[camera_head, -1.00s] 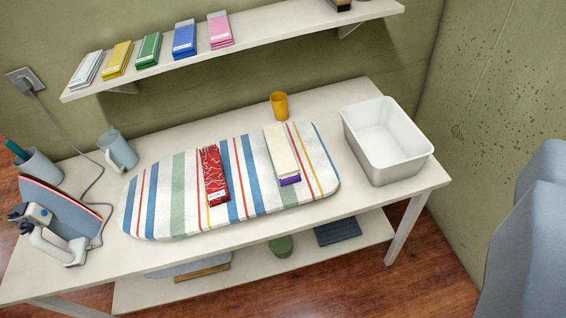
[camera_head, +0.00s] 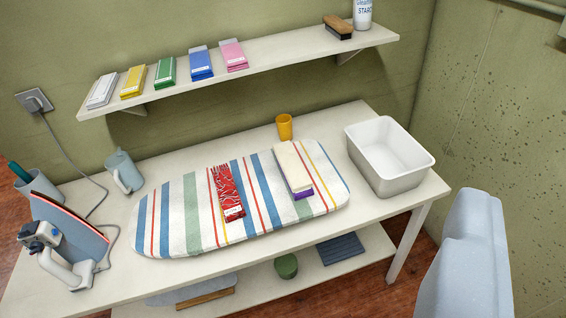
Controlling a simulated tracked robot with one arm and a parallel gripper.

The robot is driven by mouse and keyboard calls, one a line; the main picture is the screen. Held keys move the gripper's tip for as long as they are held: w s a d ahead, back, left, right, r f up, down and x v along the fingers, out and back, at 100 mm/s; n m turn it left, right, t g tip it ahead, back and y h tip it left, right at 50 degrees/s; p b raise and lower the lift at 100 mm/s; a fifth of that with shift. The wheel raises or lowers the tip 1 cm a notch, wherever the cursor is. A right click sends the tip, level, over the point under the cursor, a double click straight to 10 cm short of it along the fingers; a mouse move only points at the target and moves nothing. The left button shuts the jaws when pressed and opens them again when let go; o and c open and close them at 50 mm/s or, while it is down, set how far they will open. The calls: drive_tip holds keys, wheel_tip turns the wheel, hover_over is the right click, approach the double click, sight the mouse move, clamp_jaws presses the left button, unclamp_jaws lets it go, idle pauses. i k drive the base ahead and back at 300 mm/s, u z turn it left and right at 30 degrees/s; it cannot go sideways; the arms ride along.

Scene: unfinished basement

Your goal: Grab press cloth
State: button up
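A cream folded cloth (camera_head: 291,164), which looks like the press cloth, lies on the right half of the striped ironing board (camera_head: 180,216). A purple piece (camera_head: 303,193) shows from under its near end. A red patterned folded cloth (camera_head: 226,190) with a white label lies to its left on the same board. No gripper fingers show in this view. A smooth grey-blue shape at the lower right seems to be part of my own body, apart from the cloths.
An iron (camera_head: 66,236) stands at the left, near a blue-grey mug (camera_head: 122,170). A yellow cup (camera_head: 285,126) stands behind the board, and an empty white bin (camera_head: 419,178) stands at the right. The wall shelf (camera_head: 285,58) holds several coloured packets, a brush (camera_head: 339,27) and a starch bottle (camera_head: 362,12).

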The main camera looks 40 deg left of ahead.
sight(296, 176)
drive_tip(key=i, duration=0.85)
drive_tip(key=z, duration=0.1)
